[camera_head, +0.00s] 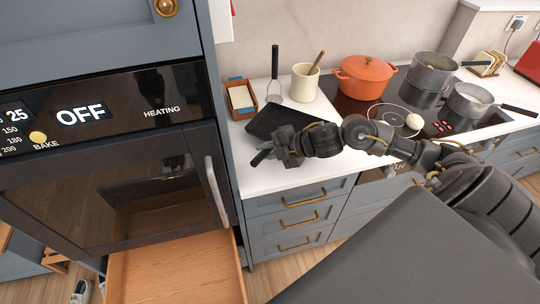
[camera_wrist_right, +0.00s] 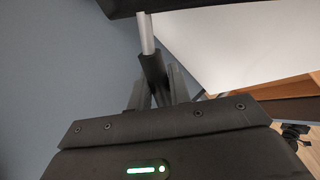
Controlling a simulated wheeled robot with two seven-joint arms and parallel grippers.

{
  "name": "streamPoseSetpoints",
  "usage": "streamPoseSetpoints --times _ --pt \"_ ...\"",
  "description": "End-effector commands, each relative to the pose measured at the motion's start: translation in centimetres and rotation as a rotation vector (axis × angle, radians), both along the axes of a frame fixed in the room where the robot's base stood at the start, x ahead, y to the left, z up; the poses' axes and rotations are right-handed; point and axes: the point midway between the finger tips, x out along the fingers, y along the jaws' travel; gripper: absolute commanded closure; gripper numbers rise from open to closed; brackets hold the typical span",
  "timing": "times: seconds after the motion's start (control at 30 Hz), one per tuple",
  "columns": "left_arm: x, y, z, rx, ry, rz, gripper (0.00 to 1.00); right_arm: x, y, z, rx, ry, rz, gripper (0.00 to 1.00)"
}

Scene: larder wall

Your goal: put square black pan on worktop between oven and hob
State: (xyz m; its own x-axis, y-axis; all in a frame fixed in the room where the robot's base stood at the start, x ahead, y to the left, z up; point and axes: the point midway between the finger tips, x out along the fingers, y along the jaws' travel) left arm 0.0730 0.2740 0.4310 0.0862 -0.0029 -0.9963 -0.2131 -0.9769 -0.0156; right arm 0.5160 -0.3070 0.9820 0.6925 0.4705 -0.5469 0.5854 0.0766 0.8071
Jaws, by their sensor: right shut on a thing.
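The square black pan (camera_head: 272,120) is over the worktop (camera_head: 250,176) between the oven (camera_head: 110,190) and the hob (camera_head: 385,112). It looks flat, but I cannot tell whether it fully rests on the surface. My right gripper (camera_head: 279,154) is at the pan's near side, shut on its handle (camera_head: 261,158). In the right wrist view the handle (camera_wrist_right: 146,35) stands between the fingers (camera_wrist_right: 160,92), and the pan's dark edge (camera_wrist_right: 200,7) shows at the top. The arm hides part of the pan. My left gripper is not in view.
Behind the pan are a small wooden box (camera_head: 240,98), a dark long-handled utensil (camera_head: 274,75) and a cream crock (camera_head: 305,83). An orange pot (camera_head: 364,77) and grey pans (camera_head: 432,72) stand on the hob. A wooden drawer (camera_head: 175,270) is open below the oven.

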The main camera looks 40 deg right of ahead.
Motion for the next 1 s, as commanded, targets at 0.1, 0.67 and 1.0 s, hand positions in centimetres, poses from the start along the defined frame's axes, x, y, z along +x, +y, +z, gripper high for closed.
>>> streamPoseSetpoints --times 0.1,0.67,1.0 --pt "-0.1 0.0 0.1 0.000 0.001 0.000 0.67 0.0 -0.2 -0.3 -0.001 -0.003 -0.003 1.00" --pt "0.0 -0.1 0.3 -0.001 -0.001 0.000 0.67 -0.1 -0.1 -4.1 -0.001 -0.003 -0.003 1.00" --pt "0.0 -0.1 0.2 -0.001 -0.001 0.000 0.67 -0.1 -0.1 -4.3 -0.001 -0.001 -0.003 0.72"
